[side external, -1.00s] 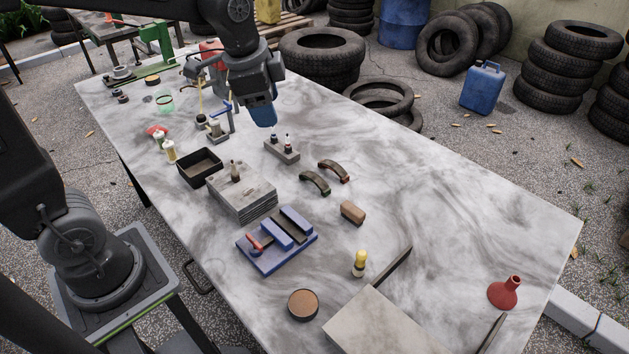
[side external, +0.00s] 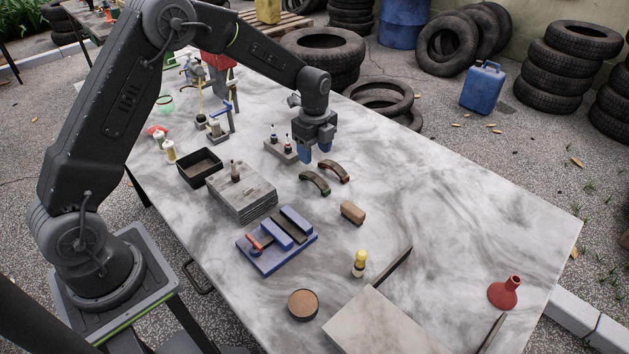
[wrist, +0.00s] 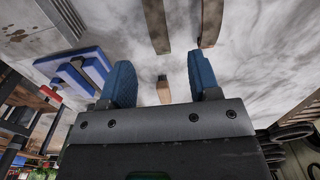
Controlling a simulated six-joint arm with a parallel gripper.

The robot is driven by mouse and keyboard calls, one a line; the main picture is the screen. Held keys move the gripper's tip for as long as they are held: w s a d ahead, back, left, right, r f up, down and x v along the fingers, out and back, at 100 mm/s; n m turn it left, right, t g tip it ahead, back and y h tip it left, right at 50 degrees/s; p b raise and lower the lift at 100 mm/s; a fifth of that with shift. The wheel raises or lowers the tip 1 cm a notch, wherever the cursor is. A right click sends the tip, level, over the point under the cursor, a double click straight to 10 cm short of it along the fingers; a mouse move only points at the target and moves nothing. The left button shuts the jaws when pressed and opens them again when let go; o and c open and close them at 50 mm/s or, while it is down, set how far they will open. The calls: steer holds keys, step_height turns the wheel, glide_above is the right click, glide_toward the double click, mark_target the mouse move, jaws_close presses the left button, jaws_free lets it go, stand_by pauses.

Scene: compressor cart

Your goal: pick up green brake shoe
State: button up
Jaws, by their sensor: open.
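Two curved brake shoes lie side by side on the marbled table. The nearer one, with dark greenish ends, looks like the green brake shoe (side external: 315,182); it appears to be the left strip in the wrist view (wrist: 157,25). The other brake shoe (side external: 334,171) has reddish ends and also shows in the wrist view (wrist: 210,22). My gripper (side external: 315,151) points down above the table, just behind the shoes. Its blue fingers are apart and empty, also in the wrist view (wrist: 162,80). Neither shoe is touched.
A grey block with small bottles (side external: 281,150) stands close left of my gripper. The table right of the shoes is clear.

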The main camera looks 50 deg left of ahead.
mark_target(314, 176)
step_height(314, 176, down, 9)
steer(key=shift+s+d, duration=0.15)
stand_by(0.4)
jaws_close()
stand_by(0.4)
